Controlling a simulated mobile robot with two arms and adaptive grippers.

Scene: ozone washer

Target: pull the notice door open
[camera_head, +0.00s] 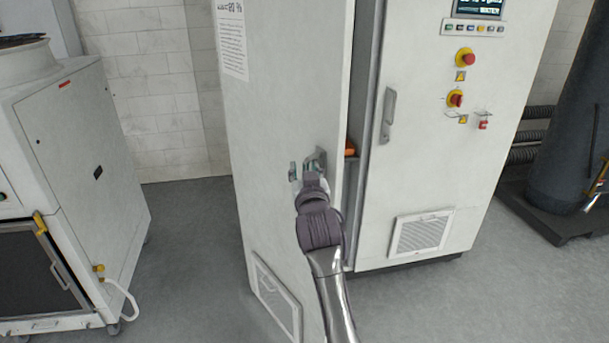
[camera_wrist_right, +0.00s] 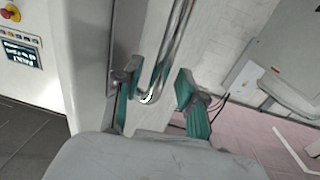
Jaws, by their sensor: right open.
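The notice door (camera_head: 265,110) is the tall white left door of the cabinet, with a printed notice (camera_head: 232,38) near its top. It stands partly open, swung out from the cabinet, with a dark gap along its right edge. My right gripper (camera_head: 308,168) is at its handle. In the right wrist view, the green-padded fingers of my right gripper (camera_wrist_right: 156,92) are apart, on either side of the metal bar handle (camera_wrist_right: 172,50). A clear gap shows between the handle and the right finger. Contact with the left finger is unclear. My left gripper is out of view.
The closed right door (camera_head: 440,150) carries a screen, buttons and its own handle (camera_head: 388,115). An orange item (camera_head: 350,148) shows in the gap. A white machine (camera_head: 80,150) stands left, with free grey floor (camera_head: 190,240) between. A dark tank (camera_head: 570,120) stands right.

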